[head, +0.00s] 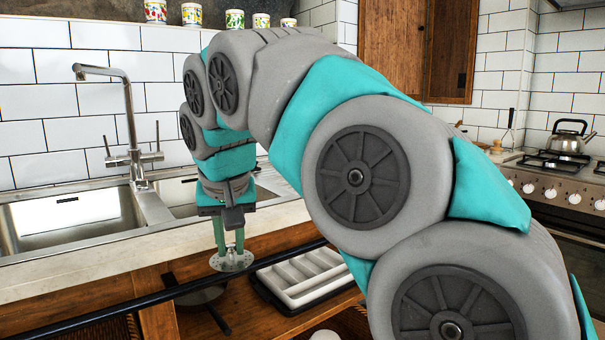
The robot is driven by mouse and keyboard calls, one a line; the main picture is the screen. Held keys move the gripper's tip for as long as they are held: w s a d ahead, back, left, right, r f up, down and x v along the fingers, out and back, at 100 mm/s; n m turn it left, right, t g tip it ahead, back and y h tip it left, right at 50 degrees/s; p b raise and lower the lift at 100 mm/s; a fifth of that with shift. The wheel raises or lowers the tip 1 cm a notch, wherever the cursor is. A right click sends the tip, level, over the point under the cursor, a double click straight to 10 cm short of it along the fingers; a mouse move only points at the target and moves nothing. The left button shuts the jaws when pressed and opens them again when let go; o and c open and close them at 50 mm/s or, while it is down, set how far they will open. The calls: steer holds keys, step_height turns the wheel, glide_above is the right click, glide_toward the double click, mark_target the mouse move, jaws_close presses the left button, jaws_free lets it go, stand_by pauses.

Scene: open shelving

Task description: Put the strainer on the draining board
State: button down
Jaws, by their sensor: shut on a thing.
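My gripper (231,247) points straight down at the front of the counter, its green fingers shut on a flat, round metal piece with small holes, which looks like the strainer (232,263). The strainer is held roughly level, in front of the counter edge and over the open shelf. A metal sink unit (160,205) is set in the counter behind; my arm hides its right end, where I cannot tell a draining board for sure. A pale ribbed tray (318,262) on a dark base lies on the shelf, right of the gripper.
A dark bar (120,310) runs along the counter's front. A dark pan (203,296) sits on the shelf below the strainer. A tall tap (130,130) rises behind the sink. Several patterned cups (235,19) stand on a ledge. A kettle (570,137) sits on the stove.

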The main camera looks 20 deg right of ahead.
steer(key=w+d+f, duration=0.1)
steer(key=w+f, duration=0.2)
steer(key=f, duration=1)
steer(key=w+d+f+n, duration=0.1)
steer(key=w+f, duration=0.2)
steer(key=f, duration=1)
steer(key=w+d+f+n, duration=0.1)
steer(key=w+f, duration=0.2)
steer(key=f, duration=1)
steer(key=shift+w+d+f+y, duration=0.15)
steer(key=shift+w+y, duration=0.1)
steer(key=shift+y, duration=0.15)
